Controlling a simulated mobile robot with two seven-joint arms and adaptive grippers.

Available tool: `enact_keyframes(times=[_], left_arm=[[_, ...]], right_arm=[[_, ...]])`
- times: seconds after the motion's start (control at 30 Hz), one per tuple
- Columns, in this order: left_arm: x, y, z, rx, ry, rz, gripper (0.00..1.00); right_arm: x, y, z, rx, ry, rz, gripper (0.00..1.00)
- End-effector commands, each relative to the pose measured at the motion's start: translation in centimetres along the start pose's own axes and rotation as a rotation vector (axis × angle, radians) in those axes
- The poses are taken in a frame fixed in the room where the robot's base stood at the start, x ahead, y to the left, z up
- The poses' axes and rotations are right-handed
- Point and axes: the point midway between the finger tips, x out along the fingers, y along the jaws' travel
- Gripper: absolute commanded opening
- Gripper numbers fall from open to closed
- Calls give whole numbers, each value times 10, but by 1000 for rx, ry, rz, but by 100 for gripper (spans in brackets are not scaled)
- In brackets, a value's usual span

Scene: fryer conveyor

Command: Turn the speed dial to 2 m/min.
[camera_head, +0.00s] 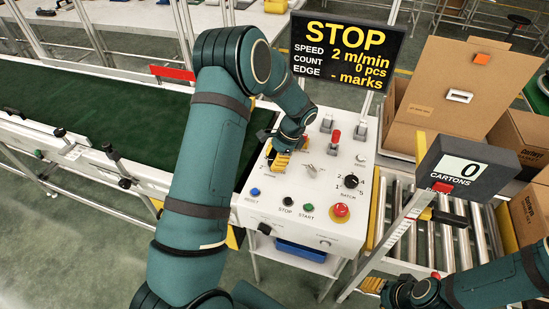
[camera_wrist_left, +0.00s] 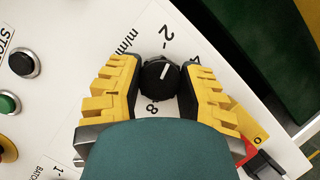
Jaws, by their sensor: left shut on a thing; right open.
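The black speed dial (camera_wrist_left: 158,76) sits on the white panel between the yellow fingers of my left gripper (camera_wrist_left: 160,85) in the left wrist view. Its white pointer line aims toward the printed 2. In the head view my left gripper (camera_head: 280,160) is down at the panel's left side and hides the dial. It is shut on the dial. The display (camera_head: 346,50) reads STOP, speed 2 m/min, count 0 pcs. My right gripper (camera_head: 374,285) is low at the right, away from the panel, open, with its fingers only partly visible.
The control panel (camera_head: 275,220) also carries a red mushroom button (camera_head: 341,210), a batch dial (camera_head: 351,181), start and stop buttons and toggles. A green belt (camera_head: 110,115) lies left. Rollers (camera_head: 460,240), a carton counter (camera_head: 463,168) and cardboard boxes (camera_head: 450,85) stand right.

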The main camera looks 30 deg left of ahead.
Motion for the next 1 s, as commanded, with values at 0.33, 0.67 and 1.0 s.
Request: enact_keyframes(times=[0.33, 0.67, 1.0], left_arm=[[2, 1, 1, -168, -5, 74, 2], [3, 1, 1, -213, -5, 93, 2], [4, 2, 1, -213, -6, 94, 47]], right_arm=[[-4, -2, -2, 1, 5, 0, 47], [-5, -2, -3, 2, 6, 1, 47], [-5, -2, -3, 2, 6, 1, 47]])
